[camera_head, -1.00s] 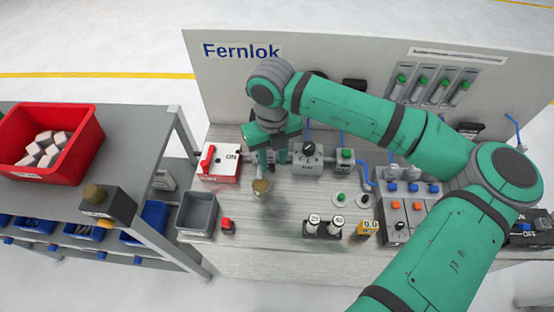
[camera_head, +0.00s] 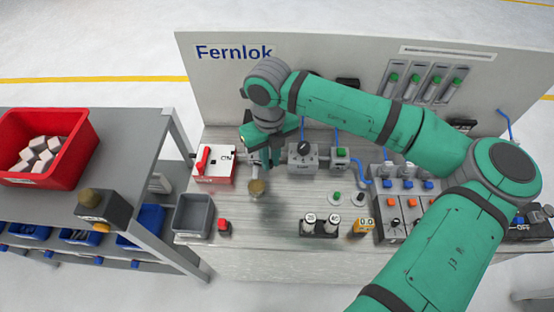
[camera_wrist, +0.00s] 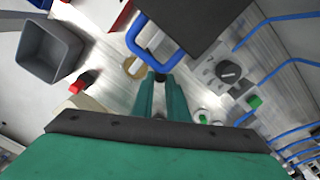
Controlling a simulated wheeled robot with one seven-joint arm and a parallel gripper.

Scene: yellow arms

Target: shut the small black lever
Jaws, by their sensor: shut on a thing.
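My gripper (camera_head: 268,163) points down at the bench between the red-and-white switch box and the grey box with a black knob. In the wrist view its two teal fingers (camera_wrist: 160,80) are close together. They are shut on a small black piece (camera_wrist: 160,77), which looks like the end of the small black lever. The fingers hide most of it, and in the head view my arm and gripper cover this spot. A blue loop handle (camera_wrist: 139,33) shows just beyond the fingertips. A brass-coloured round part (camera_head: 256,187) sits just in front of my gripper.
The switch box (camera_head: 222,171) with a red lever stands to the left. The grey knob box (camera_head: 301,161) is close on the right. Blue hoses run behind.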

